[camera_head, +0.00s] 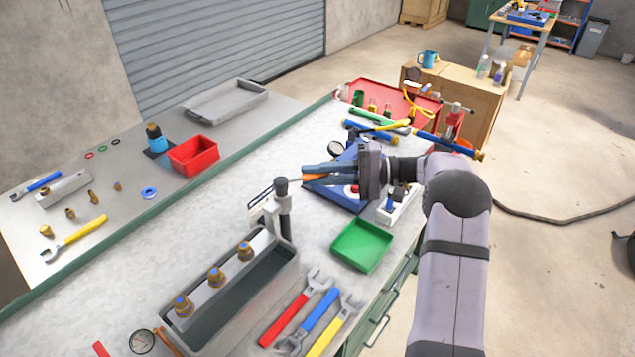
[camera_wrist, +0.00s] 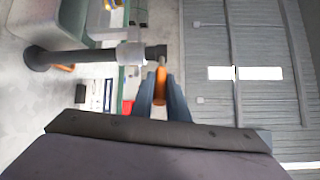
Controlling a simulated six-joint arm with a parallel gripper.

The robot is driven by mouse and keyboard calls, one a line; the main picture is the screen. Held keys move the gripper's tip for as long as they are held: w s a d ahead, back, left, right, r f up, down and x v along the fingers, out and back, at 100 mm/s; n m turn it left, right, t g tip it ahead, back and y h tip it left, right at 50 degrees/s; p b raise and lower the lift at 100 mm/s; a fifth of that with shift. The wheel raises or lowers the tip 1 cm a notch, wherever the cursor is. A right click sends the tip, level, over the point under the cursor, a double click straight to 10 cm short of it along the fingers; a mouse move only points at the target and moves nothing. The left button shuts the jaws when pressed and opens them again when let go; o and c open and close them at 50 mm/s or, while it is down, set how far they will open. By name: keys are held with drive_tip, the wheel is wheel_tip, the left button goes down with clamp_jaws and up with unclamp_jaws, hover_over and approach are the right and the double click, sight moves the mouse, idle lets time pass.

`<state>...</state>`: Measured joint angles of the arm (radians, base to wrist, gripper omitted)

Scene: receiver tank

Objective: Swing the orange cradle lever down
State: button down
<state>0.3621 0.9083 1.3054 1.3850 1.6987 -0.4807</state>
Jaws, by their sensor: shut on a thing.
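The orange cradle lever (camera_head: 296,180) juts out from the top of a grey post (camera_head: 284,210) on the workbench and looks roughly level in the head view. My gripper (camera_head: 308,174) is to the right of the post, with its blue-grey fingers shut on the lever's outer part. In the wrist view the orange lever (camera_wrist: 160,80) shows between the two fingertips (camera_wrist: 161,92), and the dark post (camera_wrist: 75,57) lies across the picture beyond them. The fingers hide part of the lever in the head view.
A grey trough (camera_head: 250,300) with brass fittings stands in front of the post. A green tray (camera_head: 362,246) and several wrenches (camera_head: 317,315) lie near the bench's front edge. A blue board (camera_head: 335,192) lies below my gripper.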

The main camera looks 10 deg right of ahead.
drive_tip(key=shift+w+a+r+n+g+b, duration=0.1)
drive_tip(key=shift+w+n+g+b, duration=0.25)
drive_tip(key=shift+g, duration=0.3)
drive_tip(key=shift+w+a+n+g+b, duration=0.1)
drive_tip(key=shift+w+n+g, duration=0.25)
drive_tip(key=shift+n+g, duration=0.25)
drive_tip(key=shift+g, duration=0.25)
drive_tip(key=c, duration=1.7)
unclamp_jaws()
drive_tip(key=shift+d, duration=0.1)
drive_tip(key=shift+d+r+b, duration=0.2)
drive_tip(key=shift+d+b, duration=0.75)
drive_tip(key=shift+d, duration=2.6)
